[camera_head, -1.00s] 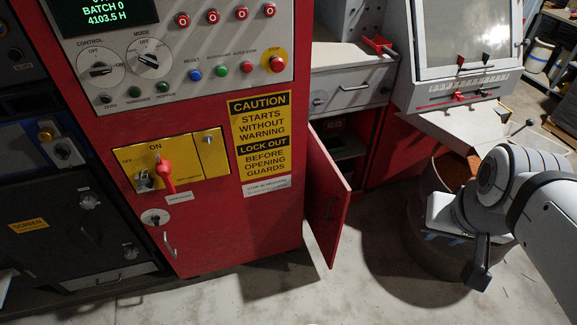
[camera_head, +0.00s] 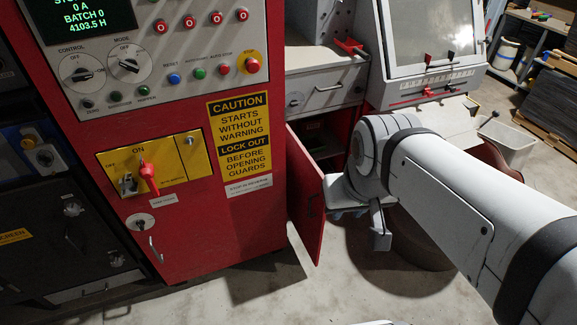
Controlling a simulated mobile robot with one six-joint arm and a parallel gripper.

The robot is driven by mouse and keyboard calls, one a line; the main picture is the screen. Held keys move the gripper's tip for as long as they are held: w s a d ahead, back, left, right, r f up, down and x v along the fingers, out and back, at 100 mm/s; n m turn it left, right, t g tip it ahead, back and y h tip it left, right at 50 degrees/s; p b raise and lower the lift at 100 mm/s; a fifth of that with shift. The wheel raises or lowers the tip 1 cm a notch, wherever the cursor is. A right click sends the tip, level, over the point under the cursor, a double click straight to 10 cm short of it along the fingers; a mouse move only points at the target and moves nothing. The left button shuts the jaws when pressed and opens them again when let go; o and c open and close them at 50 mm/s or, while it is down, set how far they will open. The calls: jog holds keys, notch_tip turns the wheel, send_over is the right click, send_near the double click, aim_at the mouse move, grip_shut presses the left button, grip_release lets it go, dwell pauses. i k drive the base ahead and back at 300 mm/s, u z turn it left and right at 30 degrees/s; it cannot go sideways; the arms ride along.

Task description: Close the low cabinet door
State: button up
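The low cabinet door (camera_head: 306,190) is a red panel that stands open, swung out toward me beside the big red control cabinet. Behind it, the dark opening of the low cabinet (camera_head: 326,140) shows under a grey drawer. My gripper (camera_head: 342,212) is at the end of my white arm, just right of the door's free edge. Its grey-blue fingers are small and partly hidden by the wrist, so I cannot tell whether they are open or shut, or whether they touch the door.
The red control cabinet (camera_head: 225,225) with switches stands left of the door. A grey drawer (camera_head: 328,92) with a bar handle is above the opening. A dark round drum (camera_head: 425,250) stands behind my arm. Concrete floor (camera_head: 270,290) is clear in front of the door.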

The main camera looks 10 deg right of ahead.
aim_at(305, 204)
jog(key=z, duration=0.05)
jog(key=i, duration=1)
jog(key=u, duration=0.05)
